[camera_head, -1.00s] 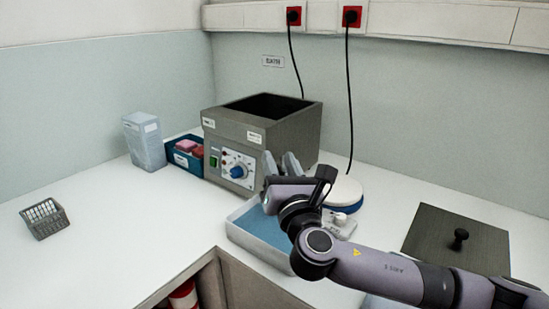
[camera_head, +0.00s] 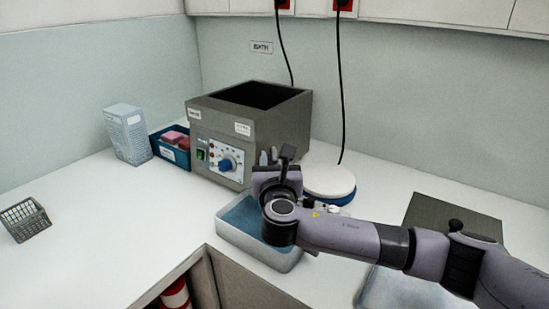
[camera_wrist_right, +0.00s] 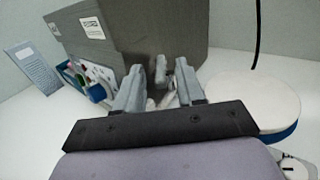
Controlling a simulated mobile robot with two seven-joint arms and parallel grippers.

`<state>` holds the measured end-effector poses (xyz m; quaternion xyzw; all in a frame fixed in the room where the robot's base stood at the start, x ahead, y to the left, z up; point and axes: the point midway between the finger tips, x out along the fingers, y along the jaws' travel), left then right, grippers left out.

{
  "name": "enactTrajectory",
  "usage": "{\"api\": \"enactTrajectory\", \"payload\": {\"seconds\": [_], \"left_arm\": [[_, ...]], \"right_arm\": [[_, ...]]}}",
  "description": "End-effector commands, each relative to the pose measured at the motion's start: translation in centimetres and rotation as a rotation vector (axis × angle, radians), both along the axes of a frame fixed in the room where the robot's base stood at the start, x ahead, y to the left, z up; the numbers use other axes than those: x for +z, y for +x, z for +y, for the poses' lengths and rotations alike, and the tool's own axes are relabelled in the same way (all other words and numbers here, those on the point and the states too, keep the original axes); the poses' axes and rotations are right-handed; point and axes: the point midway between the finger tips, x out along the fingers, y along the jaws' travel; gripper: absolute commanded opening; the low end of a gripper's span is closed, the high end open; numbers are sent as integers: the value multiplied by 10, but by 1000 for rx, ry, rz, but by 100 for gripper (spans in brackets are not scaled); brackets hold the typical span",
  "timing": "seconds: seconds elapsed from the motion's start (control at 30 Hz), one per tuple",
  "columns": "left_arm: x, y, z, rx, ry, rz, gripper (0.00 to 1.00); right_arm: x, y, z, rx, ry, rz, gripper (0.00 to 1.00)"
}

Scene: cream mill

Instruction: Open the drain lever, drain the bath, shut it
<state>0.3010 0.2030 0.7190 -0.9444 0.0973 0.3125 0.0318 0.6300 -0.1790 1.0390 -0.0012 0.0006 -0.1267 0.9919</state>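The bath (camera_head: 271,124) is a grey open-topped metal box on the bench, with a control panel and a blue knob on its front. Its inside is dark, and I cannot see any liquid. My right gripper (camera_head: 269,157) is at the bath's lower right front. In the right wrist view its two fingers (camera_wrist_right: 159,82) are spread apart, pointing at the bath wall. A small grey upright piece (camera_wrist_right: 161,69), which looks like the drain lever, shows between the fingers. I cannot tell if they touch it. My left gripper is out of view.
A white tray with a blue inside (camera_head: 230,235) lies below my right gripper. A round white-topped blue device (camera_head: 328,183) stands close right of it. A blue bin (camera_head: 158,146), a pale box (camera_head: 127,135) and a wire basket (camera_head: 25,219) stand left. A dark lidded plate (camera_head: 430,212) lies right.

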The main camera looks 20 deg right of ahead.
Motion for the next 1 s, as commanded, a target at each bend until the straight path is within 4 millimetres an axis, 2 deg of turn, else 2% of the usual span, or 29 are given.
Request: {"api": "enactTrajectory", "payload": {"seconds": [0.13,0.4,0.43,0.53,0.77,1.0], "left_arm": [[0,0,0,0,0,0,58],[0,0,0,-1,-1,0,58],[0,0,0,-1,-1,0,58],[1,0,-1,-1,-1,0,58],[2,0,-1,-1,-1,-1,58],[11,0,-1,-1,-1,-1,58]], "right_arm": [[1,7,-1,0,1,-1,38],[0,7,-2,1,2,-1,38],[0,7,-2,1,2,-1,32],[0,7,-2,1,2,-1,0],[1,7,-3,5,2,0,0],[2,6,-8,78,0,1,0]]}}
